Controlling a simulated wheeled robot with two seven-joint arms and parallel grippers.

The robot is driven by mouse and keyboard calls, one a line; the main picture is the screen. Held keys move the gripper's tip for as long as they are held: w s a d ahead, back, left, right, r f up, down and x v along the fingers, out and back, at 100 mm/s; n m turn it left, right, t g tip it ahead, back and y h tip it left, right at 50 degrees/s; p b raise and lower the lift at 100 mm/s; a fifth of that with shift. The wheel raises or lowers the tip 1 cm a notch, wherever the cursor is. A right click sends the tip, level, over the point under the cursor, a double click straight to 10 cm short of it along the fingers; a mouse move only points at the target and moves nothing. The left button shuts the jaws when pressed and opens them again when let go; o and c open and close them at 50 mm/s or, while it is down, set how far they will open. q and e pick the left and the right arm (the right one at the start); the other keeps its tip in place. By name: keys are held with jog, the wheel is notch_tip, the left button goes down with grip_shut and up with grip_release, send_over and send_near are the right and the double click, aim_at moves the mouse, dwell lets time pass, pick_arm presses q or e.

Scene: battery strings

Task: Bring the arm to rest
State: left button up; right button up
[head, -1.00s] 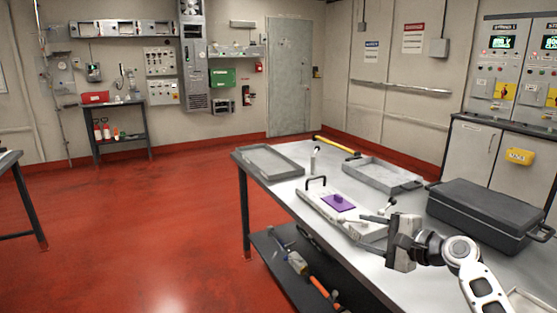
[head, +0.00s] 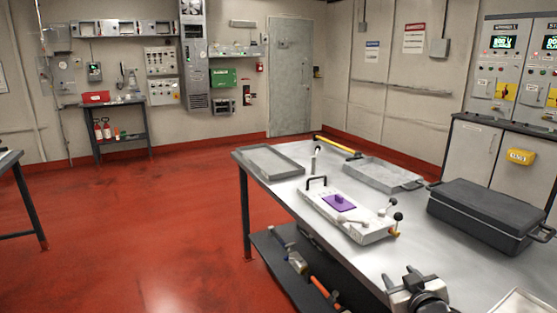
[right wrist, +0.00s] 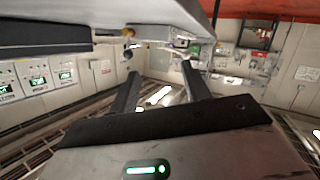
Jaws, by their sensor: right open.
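My right gripper (head: 408,278) is low in the head view, over the near edge of the steel table (head: 330,262). It is open, with nothing seen between its fingers. In the right wrist view its two dark fingers (right wrist: 160,72) stand apart with empty space between them. My left gripper is not in view.
A dark grey case (head: 485,212) stands at the table's right. Grey trays (head: 270,162) (head: 383,175) lie at the back, near a yellow-handled tool (head: 337,146). Tools lie on the lower shelf (head: 275,252). The red floor to the left is free.

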jog(key=s+a+f+g+y, duration=0.1)
jog(key=s+a+f, duration=0.3)
jog(key=s, duration=0.6)
jog(key=s+a+f+g+y, duration=0.1)
jog(key=s+a+f, duration=0.3)
jog(key=s, duration=0.6)
jog(key=s+a+f+g+y, duration=0.1)
jog(key=s+a+f, duration=0.4)
jog(key=s, duration=0.5)
jog(key=shift+m+g, duration=0.4)
jog(key=shift+g, duration=0.5)
jog(key=shift+a+f, duration=0.1)
jog(key=shift+f, duration=0.05)
